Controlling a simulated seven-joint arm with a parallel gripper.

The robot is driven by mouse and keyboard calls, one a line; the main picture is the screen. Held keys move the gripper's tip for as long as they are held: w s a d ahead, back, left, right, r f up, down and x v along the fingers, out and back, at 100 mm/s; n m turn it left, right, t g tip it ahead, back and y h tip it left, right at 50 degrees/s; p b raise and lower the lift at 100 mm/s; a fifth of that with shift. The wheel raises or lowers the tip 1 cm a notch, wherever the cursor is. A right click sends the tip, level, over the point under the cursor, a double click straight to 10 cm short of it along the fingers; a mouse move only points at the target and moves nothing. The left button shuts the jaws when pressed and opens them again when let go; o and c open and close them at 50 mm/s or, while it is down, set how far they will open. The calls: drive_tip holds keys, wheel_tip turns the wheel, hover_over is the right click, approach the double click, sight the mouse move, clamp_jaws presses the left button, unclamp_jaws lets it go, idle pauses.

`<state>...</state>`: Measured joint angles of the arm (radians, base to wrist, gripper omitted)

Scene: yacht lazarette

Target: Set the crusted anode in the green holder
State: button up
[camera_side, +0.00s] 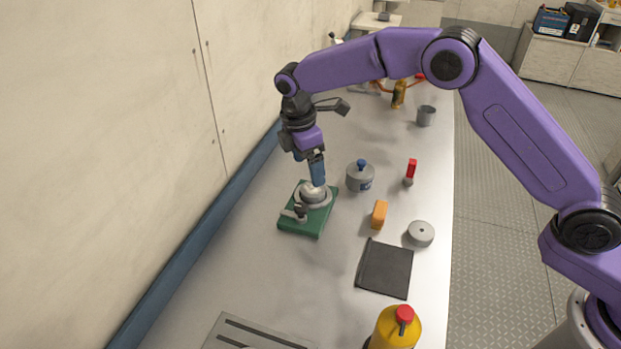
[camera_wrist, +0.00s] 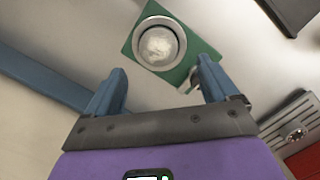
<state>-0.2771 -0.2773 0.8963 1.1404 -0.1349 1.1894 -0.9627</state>
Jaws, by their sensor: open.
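The green holder (camera_side: 302,225) lies on the bench near the wall, a flat plate with a raised metal ring and a small dark clamp at its near left. A whitish, mottled round piece, which looks like the crusted anode (camera_side: 312,193), sits inside the ring. In the wrist view the anode (camera_wrist: 158,45) lies within the ring, with the holder's green plate (camera_wrist: 185,73) around it. My gripper (camera_side: 318,184) points down close above the anode. Its blue fingers (camera_wrist: 161,64) are apart with nothing between them. In the side view they partly cover the anode.
A grey pot with a blue knob (camera_side: 360,180) stands just right of the holder. An orange block (camera_side: 379,214), grey disc (camera_side: 420,234), red-topped item (camera_side: 410,170) and dark mat (camera_side: 385,269) lie farther right. A yellow bottle (camera_side: 394,333) stands in front. Bench left of the mat is clear.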

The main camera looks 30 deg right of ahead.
drive_tip(key=shift+a+r, duration=0.2)
drive_tip(key=shift+r, duration=1.15)
drive_tip(key=shift+a+r, duration=0.15)
drive_tip(key=shift+r, duration=1.15)
drive_tip(key=s+d+r+m+y, duration=0.1)
drive_tip(key=s+d+r, duration=0.2)
drive_tip(key=s, duration=0.6)
drive_tip(key=s+d+r+m, duration=0.2)
drive_tip(key=s+d+r, duration=0.15)
drive_tip(key=s, duration=0.55)
drive_tip(key=s+d+f+m, duration=0.1)
drive_tip(key=s+d, duration=0.7)
drive_tip(key=s, duration=0.2)
drive_tip(key=s+d+f+m+y, duration=0.1)
drive_tip(key=s+d+f, duration=0.1)
drive_tip(key=s+d, duration=0.5)
drive_tip(key=s, duration=0.3)
drive_tip(key=shift+s+d+f, duration=0.25)
drive_tip(key=shift+s+d, duration=0.1)
